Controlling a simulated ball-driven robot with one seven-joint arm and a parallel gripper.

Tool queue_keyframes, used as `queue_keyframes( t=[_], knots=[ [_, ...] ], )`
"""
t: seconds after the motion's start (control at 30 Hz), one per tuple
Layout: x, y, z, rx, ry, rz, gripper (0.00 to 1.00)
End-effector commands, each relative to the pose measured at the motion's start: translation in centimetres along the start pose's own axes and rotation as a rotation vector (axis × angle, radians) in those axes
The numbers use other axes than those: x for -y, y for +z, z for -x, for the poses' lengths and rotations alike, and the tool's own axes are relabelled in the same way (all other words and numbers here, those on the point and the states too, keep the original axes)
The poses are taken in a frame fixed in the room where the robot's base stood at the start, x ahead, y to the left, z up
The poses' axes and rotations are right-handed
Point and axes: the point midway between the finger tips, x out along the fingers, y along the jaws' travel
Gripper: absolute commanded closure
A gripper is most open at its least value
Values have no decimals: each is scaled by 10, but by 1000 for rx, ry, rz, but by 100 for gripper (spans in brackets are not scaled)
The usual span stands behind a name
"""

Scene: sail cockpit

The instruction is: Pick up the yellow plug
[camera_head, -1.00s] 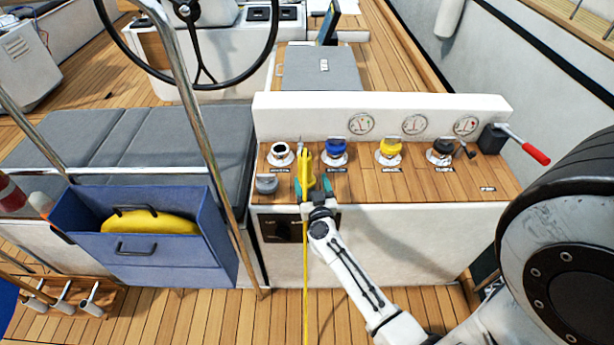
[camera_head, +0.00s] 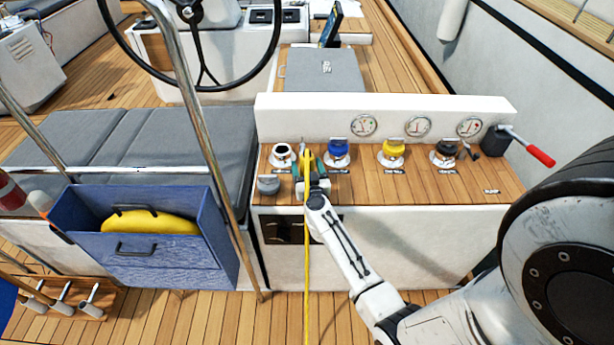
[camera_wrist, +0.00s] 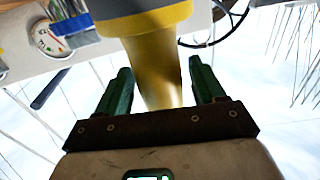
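The yellow plug (camera_head: 307,160) stands at the front left of the wooden-topped console, with a yellow cable (camera_head: 306,270) hanging straight down from it. My gripper (camera_head: 308,170) is at the plug, its green fingers on either side of it. In the wrist view the plug's yellow body (camera_wrist: 155,65) lies between the two green fingers (camera_wrist: 160,85), under a wide grey and yellow collar. The fingers are apart, with a visible gap beside the body, so the gripper looks open. The plug's upper end is cut off in the wrist view and small in the head view.
Round sockets line the console: a white-ringed one (camera_head: 282,154), a blue-capped one (camera_head: 338,150), a yellow-capped one (camera_head: 393,150) and a black one (camera_head: 445,152). A grey cap (camera_head: 268,185) is close left of my gripper. A red-handled lever (camera_head: 540,156) is at right.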

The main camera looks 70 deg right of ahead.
Motion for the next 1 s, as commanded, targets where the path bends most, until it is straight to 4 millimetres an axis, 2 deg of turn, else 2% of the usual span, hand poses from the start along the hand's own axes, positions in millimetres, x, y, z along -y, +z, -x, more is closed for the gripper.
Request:
queue_keyframes(
  t=[0.07,0.6,1.0],
  knots=[
    [0,0,0,0,0,0,39],
    [0,0,0,0,0,0,91],
    [0,-6,0,-2,0,0,93]
  ],
)
